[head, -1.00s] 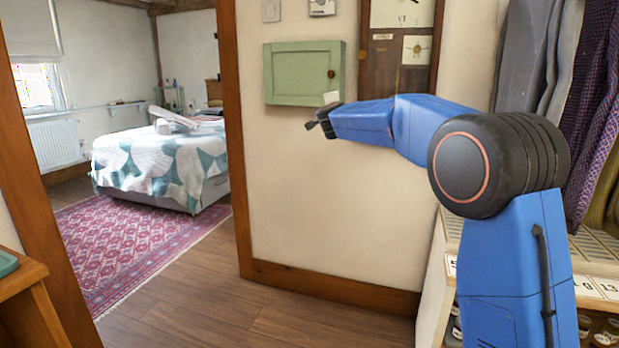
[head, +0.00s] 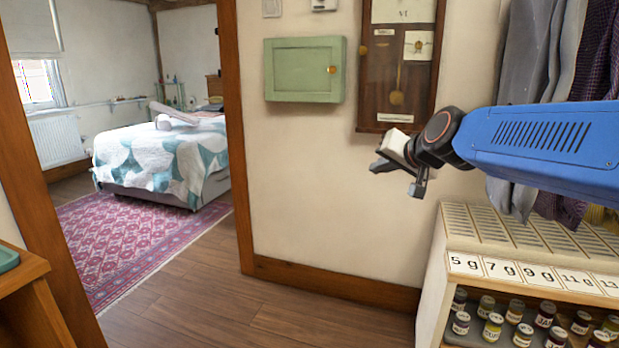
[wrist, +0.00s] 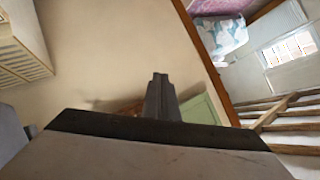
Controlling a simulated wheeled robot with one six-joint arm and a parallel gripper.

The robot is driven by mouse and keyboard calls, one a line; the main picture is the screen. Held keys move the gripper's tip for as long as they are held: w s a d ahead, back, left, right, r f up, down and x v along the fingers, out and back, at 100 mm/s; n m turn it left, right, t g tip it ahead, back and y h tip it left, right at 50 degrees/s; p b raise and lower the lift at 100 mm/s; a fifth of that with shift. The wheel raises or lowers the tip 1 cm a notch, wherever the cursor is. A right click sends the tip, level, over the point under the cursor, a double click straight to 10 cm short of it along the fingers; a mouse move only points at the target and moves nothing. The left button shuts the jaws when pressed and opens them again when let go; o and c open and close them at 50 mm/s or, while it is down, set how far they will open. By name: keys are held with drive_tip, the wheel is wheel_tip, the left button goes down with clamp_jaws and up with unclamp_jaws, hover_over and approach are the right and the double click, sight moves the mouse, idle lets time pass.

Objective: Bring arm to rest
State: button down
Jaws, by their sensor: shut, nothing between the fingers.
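My gripper (head: 396,178) is in the head view at right of centre, in front of the cream wall and below the wall clock. It is empty, in free air, and points to the left. My blue arm reaches in from the right edge. In the wrist view the gripper's dark fingers (wrist: 161,97) are together with nothing between them. The wrist view is tilted, with the wall behind the fingers.
A green wall cabinet (head: 304,70) and a clock case (head: 370,80) hang near my gripper. A shelf unit with jars (head: 462,266) stands below my arm, with hanging clothes (head: 520,70) behind. A doorway at left shows a bed (head: 160,155) and rug (head: 120,235).

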drive_tip(key=s+d+f+n+g+h, duration=0.1)
drive_tip(key=s+d+f, duration=0.3)
drive_tip(key=s+f, duration=0.4)
drive_tip(key=s+d+f+n+g+h, duration=0.1)
drive_tip(key=s+d+f+g, duration=0.2)
drive_tip(key=s+f, duration=0.5)
drive_tip(key=s+d+f+n+g+h, duration=0.1)
drive_tip(key=s+f, duration=0.7)
drive_tip(key=s, duration=1)
drive_tip(key=d+g+h, duration=0.1)
drive_tip(key=d+g, duration=0.1)
drive_tip(key=d, duration=0.1)
drive_tip(key=shift+d, duration=0.4)
